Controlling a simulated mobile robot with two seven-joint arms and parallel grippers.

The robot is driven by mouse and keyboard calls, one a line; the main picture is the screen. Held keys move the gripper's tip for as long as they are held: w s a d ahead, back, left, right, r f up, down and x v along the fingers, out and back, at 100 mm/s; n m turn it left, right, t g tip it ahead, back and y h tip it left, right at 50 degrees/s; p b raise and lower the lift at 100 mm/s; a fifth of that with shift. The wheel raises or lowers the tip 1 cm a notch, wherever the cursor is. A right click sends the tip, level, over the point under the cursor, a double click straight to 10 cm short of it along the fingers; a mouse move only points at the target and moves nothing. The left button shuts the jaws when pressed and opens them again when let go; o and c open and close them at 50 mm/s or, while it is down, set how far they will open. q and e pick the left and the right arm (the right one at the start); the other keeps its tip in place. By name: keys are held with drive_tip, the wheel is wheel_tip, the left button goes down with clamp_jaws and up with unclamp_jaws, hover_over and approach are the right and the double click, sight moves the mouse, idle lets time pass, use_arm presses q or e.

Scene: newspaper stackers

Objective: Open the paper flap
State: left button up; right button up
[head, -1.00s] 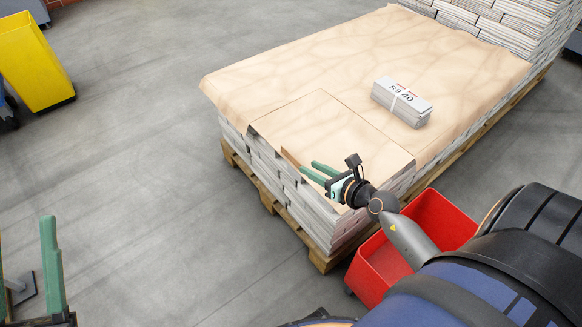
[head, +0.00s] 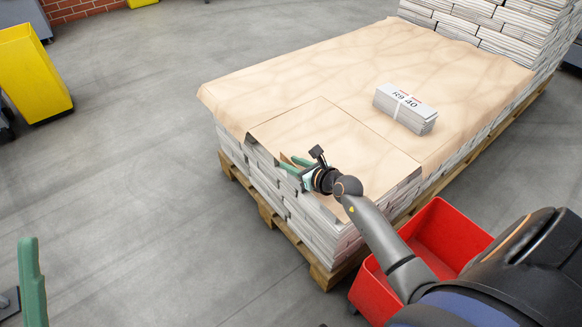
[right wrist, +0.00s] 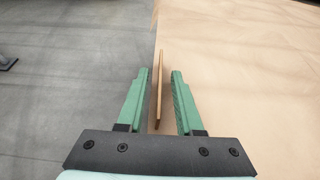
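The paper flap (head: 325,135) is a tan rectangle at the near end of the brown paper sheet (head: 300,75) covering the newspaper stack. Its near edge is partly hidden by my right gripper (head: 289,164). In the right wrist view my right gripper (right wrist: 160,75) is open. A thin brown paper edge (right wrist: 160,88) stands between its two green fingers, with a gap visible on both sides. My left gripper (head: 32,280) shows only one green finger at the lower left, away from the stack; its opening cannot be judged.
A tied newspaper bundle (head: 405,107) lies on the paper. The stack rests on a wooden pallet (head: 268,215). A red bin (head: 440,235) stands close beside it, near my right arm. A yellow bin (head: 32,75) is at far left. The grey floor left of the pallet is clear.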

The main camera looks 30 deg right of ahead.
drive_tip(key=shift+w+f, duration=0.15)
drive_tip(key=shift+w, duration=0.25)
clamp_jaws()
idle(1.3)
